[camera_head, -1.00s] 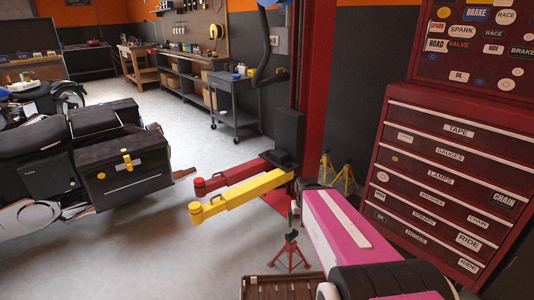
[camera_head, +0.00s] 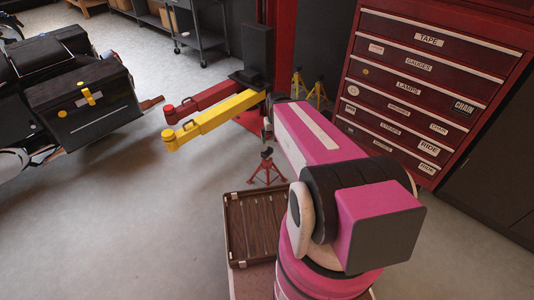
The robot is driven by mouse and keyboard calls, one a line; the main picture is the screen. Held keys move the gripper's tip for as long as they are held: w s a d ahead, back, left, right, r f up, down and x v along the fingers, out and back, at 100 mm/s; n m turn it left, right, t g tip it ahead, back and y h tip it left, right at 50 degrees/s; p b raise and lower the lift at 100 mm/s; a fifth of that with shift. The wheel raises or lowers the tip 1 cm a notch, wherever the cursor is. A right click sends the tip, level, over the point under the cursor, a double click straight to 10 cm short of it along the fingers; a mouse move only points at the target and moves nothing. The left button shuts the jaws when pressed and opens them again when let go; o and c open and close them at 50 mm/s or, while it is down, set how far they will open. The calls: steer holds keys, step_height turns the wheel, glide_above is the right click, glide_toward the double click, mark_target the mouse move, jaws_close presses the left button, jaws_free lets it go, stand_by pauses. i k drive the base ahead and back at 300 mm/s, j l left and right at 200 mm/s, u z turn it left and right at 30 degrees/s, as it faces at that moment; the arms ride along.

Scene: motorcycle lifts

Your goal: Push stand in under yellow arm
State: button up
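The yellow lift arm (camera_head: 212,119) reaches left from the foot of the red lift post, low over the floor, with a round pad at its free end. A small red stand (camera_head: 266,168) is upright on the floor, to the right of and nearer than the yellow arm. It is apart from the yellow arm in the picture, with clear floor between them. My pink arm extends past the stand's right side towards the post. My gripper is hidden beyond the arm's far end, so I cannot see its fingers.
A red lift arm (camera_head: 200,100) lies just behind the yellow one. Yellow stands (camera_head: 318,92) are beside the post. A red drawer cabinet (camera_head: 425,85) is at the right. A motorcycle with a black case (camera_head: 85,100) is at the left. A brown slatted tray (camera_head: 230,230) is in front. The left-middle floor is clear.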

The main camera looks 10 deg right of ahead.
mark_target(266, 165)
steer(key=k+l, duration=0.15)
steer(key=k, duration=1.15)
